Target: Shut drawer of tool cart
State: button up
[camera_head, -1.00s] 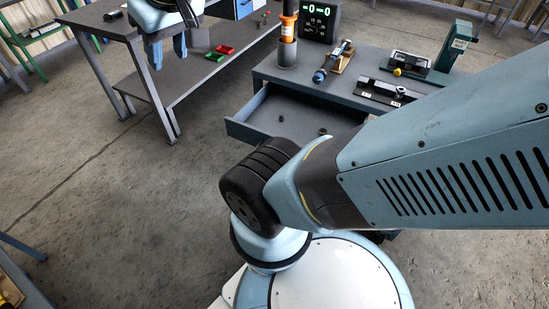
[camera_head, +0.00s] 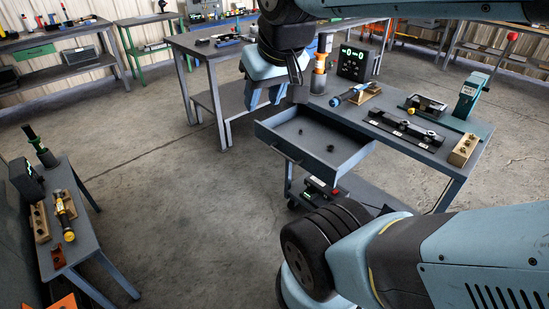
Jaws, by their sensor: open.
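The tool cart (camera_head: 440,155) stands right of centre with a dark grey top and a lower shelf. Its drawer (camera_head: 325,169) is pulled out toward the left and front, with a few small dark parts inside. A handle bar shows on the drawer's front (camera_head: 284,150). My gripper (camera_head: 263,97) hangs above and behind the drawer's left corner, pointing down, with its two blue fingers apart and nothing visible between them. It looks clear of the drawer, though its exact height is hard to tell.
On the cart top are a display box (camera_head: 357,62), an orange-topped cylinder (camera_head: 319,75), a blue-handled tool (camera_head: 350,94), a black rail fixture (camera_head: 404,128) and a green stand (camera_head: 470,95). A bench (camera_head: 205,55) stands behind. A small table (camera_head: 75,225) is at left. Floor between is clear.

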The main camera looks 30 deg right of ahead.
aim_at(301, 134)
jog(key=z, duration=0.65)
jog(key=i, duration=0.95)
jog(key=u, duration=0.25)
jog(key=k, duration=1.15)
jog(key=z, duration=0.35)
jog(key=i, duration=0.7)
